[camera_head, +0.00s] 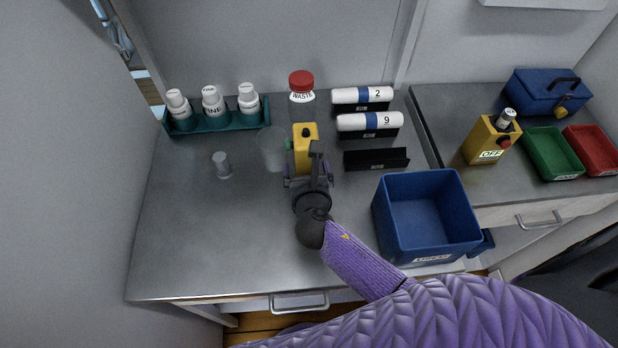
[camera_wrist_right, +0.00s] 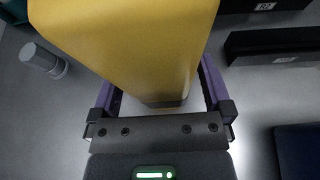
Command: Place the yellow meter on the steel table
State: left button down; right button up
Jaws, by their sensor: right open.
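The yellow meter (camera_head: 304,149) stands at the middle of the steel table (camera_head: 200,250), partly hidden by my right gripper (camera_head: 308,172). In the right wrist view the meter (camera_wrist_right: 140,40) fills the space between the fingers of my right gripper (camera_wrist_right: 160,85), which is open with one finger on each side of it. The meter's base appears to be on or very close to the steel surface; the exact contact is hidden. My left gripper is not in view.
A clear beaker (camera_head: 271,148) stands just left of the meter, and a red-capped waste bottle (camera_head: 302,98) behind it. A black holder (camera_head: 376,160) and blue bin (camera_head: 425,205) are to the right. The table's front left is clear.

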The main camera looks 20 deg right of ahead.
jog(key=p+v, duration=0.2)
jog(key=v, duration=0.9)
jog(key=shift+p, duration=0.3)
